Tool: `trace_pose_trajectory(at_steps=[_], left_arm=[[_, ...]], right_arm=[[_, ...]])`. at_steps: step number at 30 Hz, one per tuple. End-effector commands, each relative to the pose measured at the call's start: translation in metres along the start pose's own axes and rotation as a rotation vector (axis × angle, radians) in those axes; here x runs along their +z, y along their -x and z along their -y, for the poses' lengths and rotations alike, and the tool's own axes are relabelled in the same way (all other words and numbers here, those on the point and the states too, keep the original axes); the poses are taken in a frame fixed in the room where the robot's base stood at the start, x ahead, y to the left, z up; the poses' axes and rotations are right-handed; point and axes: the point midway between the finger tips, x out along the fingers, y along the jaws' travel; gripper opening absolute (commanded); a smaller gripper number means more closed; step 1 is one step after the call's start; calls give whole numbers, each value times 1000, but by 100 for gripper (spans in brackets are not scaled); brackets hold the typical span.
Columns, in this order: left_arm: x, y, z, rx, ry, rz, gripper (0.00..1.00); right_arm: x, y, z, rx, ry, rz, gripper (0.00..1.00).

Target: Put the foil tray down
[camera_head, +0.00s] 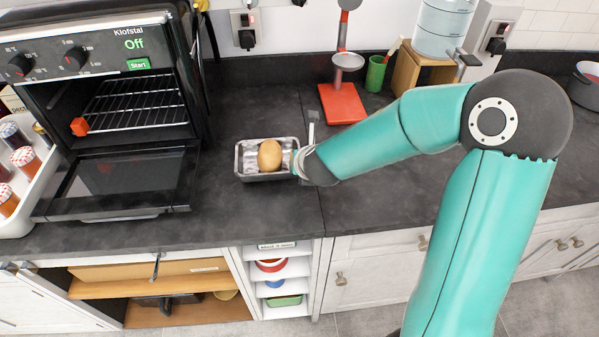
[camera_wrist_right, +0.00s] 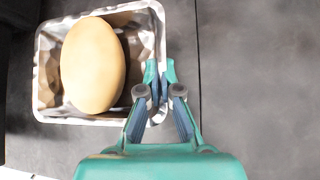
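The foil tray (camera_head: 241,174) is a shiny silver rectangular tray on or just above the dark counter, right of the oven; I cannot tell whether its base touches. It sits level. A tan, egg-shaped potato-like item (camera_head: 270,155) lies inside it. In the right wrist view the foil tray (camera_wrist_right: 46,104) fills the upper left, with the tan item (camera_wrist_right: 93,65) in it. My right gripper (camera_wrist_right: 160,75) has its fingers on either side of the tray's right wall, closed on it. In the head view my right wrist hides most of that gripper. My left gripper is not in view.
The oven (camera_head: 95,40) stands at left with its door (camera_head: 125,180) open and lowered, its rack (camera_head: 135,102) empty. Counter in front of the tray is clear.

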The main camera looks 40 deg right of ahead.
Motion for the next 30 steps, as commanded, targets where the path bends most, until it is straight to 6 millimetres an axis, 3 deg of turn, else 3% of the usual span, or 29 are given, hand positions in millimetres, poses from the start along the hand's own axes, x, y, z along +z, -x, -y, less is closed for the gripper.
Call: trace_pose_trajectory(at_steps=[6,17,23,30], left_arm=[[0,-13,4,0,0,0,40],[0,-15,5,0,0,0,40],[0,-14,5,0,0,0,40],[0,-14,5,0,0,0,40]], right_arm=[[-21,-21,5,-1,0,0,0],[-23,-23,5,0,0,1,0],[-22,-22,5,0,1,-1,31],[-22,-22,5,0,0,-1,31]])
